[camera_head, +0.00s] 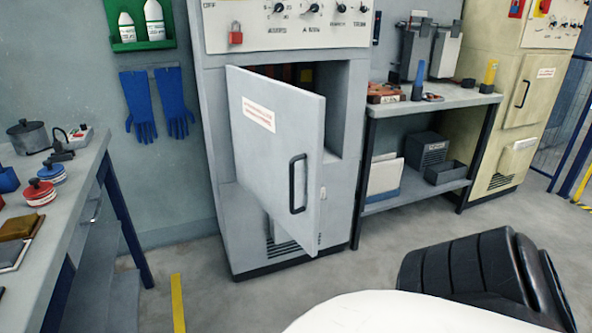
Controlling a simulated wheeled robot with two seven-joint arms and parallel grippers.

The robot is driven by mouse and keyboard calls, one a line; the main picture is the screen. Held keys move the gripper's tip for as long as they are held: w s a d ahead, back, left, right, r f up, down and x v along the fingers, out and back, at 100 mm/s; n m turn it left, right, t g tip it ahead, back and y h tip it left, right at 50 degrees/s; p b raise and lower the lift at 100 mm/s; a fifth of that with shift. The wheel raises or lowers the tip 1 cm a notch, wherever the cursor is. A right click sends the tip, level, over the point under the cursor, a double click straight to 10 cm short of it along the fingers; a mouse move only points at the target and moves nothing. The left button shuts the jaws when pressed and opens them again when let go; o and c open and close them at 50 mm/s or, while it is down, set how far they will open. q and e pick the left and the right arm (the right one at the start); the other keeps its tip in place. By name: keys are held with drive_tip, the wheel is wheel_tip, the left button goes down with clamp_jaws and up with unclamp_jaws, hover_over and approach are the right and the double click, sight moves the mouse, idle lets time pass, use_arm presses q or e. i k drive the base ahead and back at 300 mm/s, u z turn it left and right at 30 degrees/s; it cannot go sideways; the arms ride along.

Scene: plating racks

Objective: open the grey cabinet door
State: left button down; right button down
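The grey cabinet (222,225) stands against the back wall, left of the middle of the head view. Its grey door (262,165) stands partly open, swung out toward me with the free edge on the right. A black bar handle (298,183) is upright near that edge. A white label with red print (259,114) is on the door's upper part. A dark opening (300,73) shows above and to the right of the door; most of the inside is hidden behind it. Neither of my grippers is in view.
A workbench (75,185) with pots and tools stands at the left. A shelf table (425,106) stands right of the cabinet, and a beige cabinet (490,120) beyond it. Grey floor (225,295) in front of the door looks clear.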

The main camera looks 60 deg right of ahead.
sight(278, 128)
drive_tip(key=k, duration=0.4)
drive_tip(key=z, duration=1.05)
